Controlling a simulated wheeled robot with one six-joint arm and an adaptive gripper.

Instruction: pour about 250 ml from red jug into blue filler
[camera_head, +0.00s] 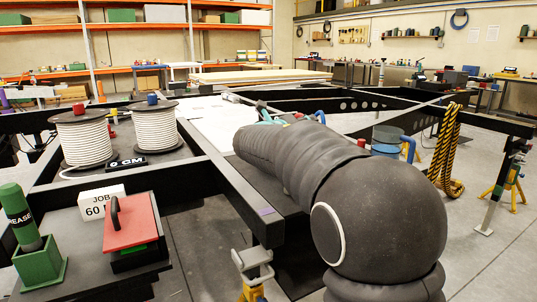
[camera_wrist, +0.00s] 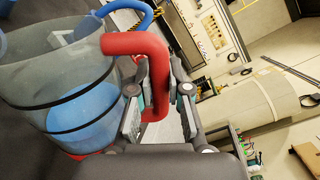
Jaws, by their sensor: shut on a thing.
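The red jug (camera_wrist: 55,75) fills the left of the wrist view: a clear, grey-tinted body with black bands and a thick red handle (camera_wrist: 135,43). My gripper (camera_wrist: 158,95) is shut on this handle. A rounded blue area (camera_wrist: 85,112) shows through the jug's wall; I cannot tell for sure that it is liquid. In the head view my own arm hides the jug and most of the gripper. A blue curved handle or spout (camera_wrist: 128,12) shows beyond the jug. I cannot clearly identify the blue filler.
A clear container with a blue handle (camera_head: 386,140) stands right of my arm. Yellow-black rope (camera_head: 446,150) hangs beside it. Black chassis beams (camera_head: 235,190) cross the middle. Two cable reels (camera_head: 82,138), a red-lidded box (camera_head: 130,222) and a green grease tube (camera_head: 20,215) sit at left.

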